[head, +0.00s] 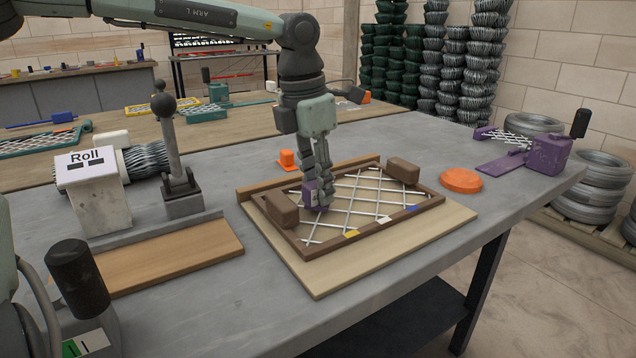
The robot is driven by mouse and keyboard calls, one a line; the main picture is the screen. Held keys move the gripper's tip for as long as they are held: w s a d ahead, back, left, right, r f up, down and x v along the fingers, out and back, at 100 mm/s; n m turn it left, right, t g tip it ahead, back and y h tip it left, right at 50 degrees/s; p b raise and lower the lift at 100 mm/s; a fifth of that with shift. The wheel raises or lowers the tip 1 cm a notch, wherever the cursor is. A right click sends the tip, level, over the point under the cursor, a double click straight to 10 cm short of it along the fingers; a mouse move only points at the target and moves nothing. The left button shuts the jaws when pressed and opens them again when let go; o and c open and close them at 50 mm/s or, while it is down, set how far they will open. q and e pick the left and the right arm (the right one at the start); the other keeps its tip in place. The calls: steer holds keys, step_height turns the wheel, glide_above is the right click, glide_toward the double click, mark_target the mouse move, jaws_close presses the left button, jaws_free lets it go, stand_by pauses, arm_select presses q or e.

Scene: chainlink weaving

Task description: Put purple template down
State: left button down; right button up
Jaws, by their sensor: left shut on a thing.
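My left gripper (321,190) points straight down over the left part of the wooden frame board. It is shut on a small purple block (309,194), which I take for the purple template. The fingers hide part of it. The block is low, close to the crossed silver wires and next to a brown block (281,208); I cannot tell whether it touches them. The brown wooden frame (375,228) holds the wire mesh and lies on a pale board (330,281). My right gripper is not in view.
A second brown block (403,171) sits on the frame's far right. An orange disc (461,180) and a purple device (536,157) stand to the right. An orange piece (287,160) is behind the frame. A lever (172,140) and a "Roll" stand (96,190) are left.

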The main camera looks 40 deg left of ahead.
mark_target(309, 185)
arm_select(q)
steer(key=shift+f, duration=0.1)
steer(key=c, duration=1.3)
jaws_free()
steer(key=shift+o, duration=0.2)
step_height(309, 185, up, 12)
steer(key=s, duration=0.1)
steer(key=shift+s+a, duration=0.3)
steer(key=shift+a, duration=0.05)
